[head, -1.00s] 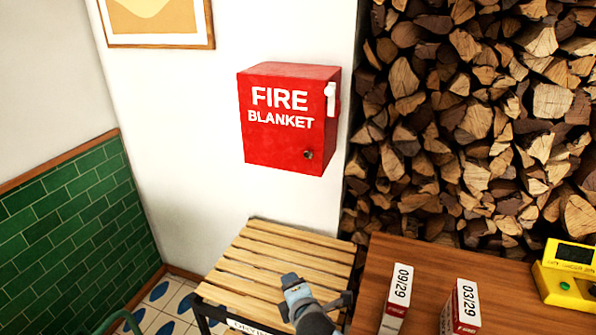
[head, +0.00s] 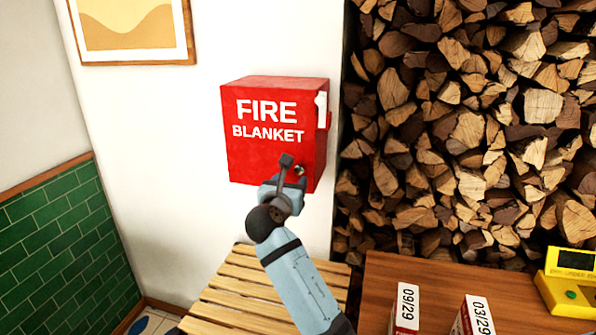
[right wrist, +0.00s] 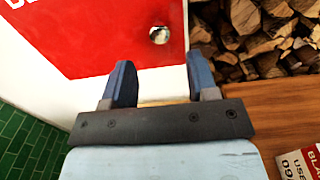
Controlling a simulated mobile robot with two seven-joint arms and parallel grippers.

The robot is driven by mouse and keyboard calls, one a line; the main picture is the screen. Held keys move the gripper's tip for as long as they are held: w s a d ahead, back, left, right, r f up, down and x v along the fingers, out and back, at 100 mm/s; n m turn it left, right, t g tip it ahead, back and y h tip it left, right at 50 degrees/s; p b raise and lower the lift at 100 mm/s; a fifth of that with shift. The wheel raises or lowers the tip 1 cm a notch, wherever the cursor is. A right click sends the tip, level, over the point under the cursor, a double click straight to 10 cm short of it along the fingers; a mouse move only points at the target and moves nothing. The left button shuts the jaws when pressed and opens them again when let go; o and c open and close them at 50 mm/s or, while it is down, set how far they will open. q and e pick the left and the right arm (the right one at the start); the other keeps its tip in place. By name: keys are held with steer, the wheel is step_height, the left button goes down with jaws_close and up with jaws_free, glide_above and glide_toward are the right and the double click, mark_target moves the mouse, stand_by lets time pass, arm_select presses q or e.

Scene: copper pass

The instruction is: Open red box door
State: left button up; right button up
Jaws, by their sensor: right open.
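The red box (head: 245,150) marked "FIRE BLANKET" hangs on the white wall, its door shut. A small round metal knob (head: 299,170) sits at the door's lower right; it also shows in the right wrist view (right wrist: 159,35). A white part (head: 321,109) is on the box's right side. My right gripper (head: 294,169) is in front of the box's lower right, close to the knob. In the right wrist view the gripper (right wrist: 160,80) is open and empty, its two fingers apart below the knob. I cannot see contact with the knob. My left gripper is not in view.
A slatted wooden bench (head: 222,303) stands below the box. To its right is a brown table (head: 377,289) with two dated boxes (head: 405,307) and a yellow device (head: 571,283). Stacked firewood (head: 470,130) fills the right. A framed picture (head: 190,58) hangs upper left.

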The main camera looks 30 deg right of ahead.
mark_target(298, 170)
steer(key=x, duration=0.7)
steer(key=shift+w+d, duration=0.2)
steer(key=shift+a, duration=0.1)
jaws_close()
